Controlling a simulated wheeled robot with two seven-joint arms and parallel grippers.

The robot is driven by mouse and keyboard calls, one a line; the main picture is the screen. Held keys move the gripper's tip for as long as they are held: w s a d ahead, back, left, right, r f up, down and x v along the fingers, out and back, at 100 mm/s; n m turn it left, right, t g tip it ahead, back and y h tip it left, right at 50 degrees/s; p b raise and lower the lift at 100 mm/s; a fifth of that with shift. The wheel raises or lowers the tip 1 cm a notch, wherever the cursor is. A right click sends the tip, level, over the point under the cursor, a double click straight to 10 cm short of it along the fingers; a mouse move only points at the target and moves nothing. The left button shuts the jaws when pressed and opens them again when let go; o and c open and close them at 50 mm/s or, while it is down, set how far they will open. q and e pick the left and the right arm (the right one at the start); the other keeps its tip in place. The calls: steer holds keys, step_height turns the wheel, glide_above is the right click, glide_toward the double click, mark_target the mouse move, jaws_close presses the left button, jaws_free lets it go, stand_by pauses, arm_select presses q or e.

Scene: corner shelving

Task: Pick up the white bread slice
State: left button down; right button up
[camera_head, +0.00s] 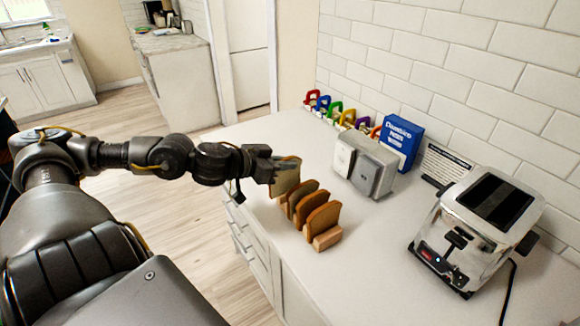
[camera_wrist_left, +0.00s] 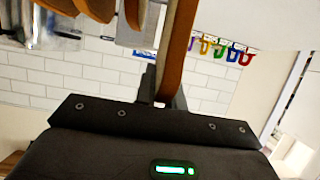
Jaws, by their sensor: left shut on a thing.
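The white bread slice (camera_head: 285,180), pale with a brown crust, is at the far-left end of the row of bread. My left gripper (camera_head: 278,167) is shut on its top part, coming in from the left. In the left wrist view the slice (camera_wrist_left: 178,45) shows edge-on as a brown band, held in the jaws (camera_wrist_left: 166,92). Several browner slices (camera_head: 322,218) stand upright in a wooden rack (camera_head: 327,238) just right of it. The bottom of the held slice is partly hidden, so I cannot tell whether it is clear of the rack. My right gripper is not in view.
A chrome toaster (camera_head: 462,245) stands at the right on the white counter (camera_head: 385,275). A grey-white box-like appliance (camera_head: 364,165), a blue box (camera_head: 402,138) and colourful clips (camera_head: 335,110) are along the tiled wall. The counter between rack and toaster is clear.

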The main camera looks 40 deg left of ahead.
arm_select(q)
steer(key=s+r+p, duration=0.6)
steer(key=s+p, duration=0.4)
steer(key=p, duration=0.1)
steer(key=shift+s+r+p, duration=0.2)
steer(key=shift+s+p, duration=0.2)
